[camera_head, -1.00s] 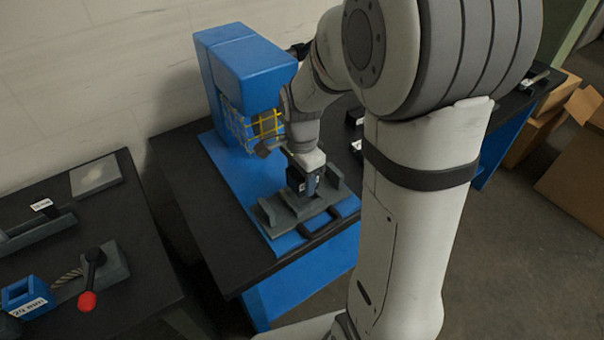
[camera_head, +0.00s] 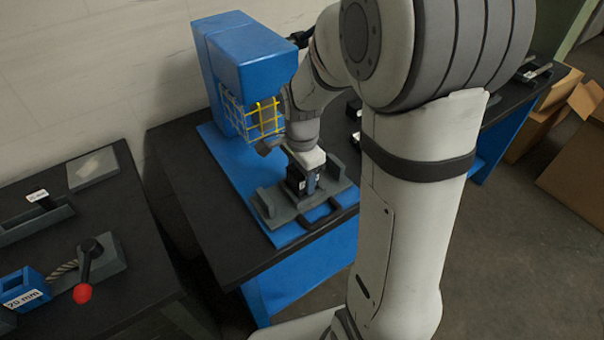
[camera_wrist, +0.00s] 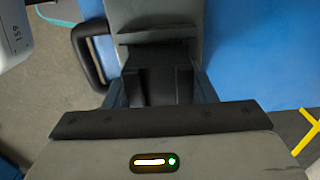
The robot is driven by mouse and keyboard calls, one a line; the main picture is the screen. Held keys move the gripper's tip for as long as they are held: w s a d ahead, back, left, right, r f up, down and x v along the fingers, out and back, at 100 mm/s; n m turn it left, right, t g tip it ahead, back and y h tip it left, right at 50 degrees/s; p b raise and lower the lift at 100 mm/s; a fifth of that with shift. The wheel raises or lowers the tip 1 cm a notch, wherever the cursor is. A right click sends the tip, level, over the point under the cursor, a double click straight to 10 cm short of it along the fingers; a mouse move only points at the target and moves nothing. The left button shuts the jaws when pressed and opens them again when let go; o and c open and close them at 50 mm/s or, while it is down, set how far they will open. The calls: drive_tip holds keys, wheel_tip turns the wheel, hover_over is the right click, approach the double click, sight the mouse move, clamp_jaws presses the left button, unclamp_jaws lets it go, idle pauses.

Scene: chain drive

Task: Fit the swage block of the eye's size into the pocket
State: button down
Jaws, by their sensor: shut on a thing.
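My gripper (camera_head: 304,176) points down over the grey holder (camera_head: 268,208) on the blue press base. It is shut on a dark swage block (camera_head: 293,180) with a small white label, too small to read. The block is between the holder's upright end walls. Whether it sits fully down in the pocket is hidden by my gripper. In the wrist view the dark block (camera_wrist: 162,85) shows between my fingers, with the grey holder (camera_wrist: 160,18) beyond. A blue piece marked 20 mm (camera_head: 25,291), with wire rope beside it, is on the left bench.
The blue press (camera_head: 245,55) with a yellow guard grid (camera_head: 263,118) stands behind my gripper. A black handle (camera_head: 322,217) is at the holder's front. Cardboard boxes (camera_head: 575,140) are at the right.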

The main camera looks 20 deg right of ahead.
drive_tip(key=shift+f, duration=0.2)
drive_tip(key=c, duration=0.9)
unclamp_jaws()
drive_tip(key=shift+c, duration=0.2)
drive_tip(key=o, duration=0.4)
wheel_tip(320, 180, up, 7)
drive_tip(key=shift+r, duration=0.4)
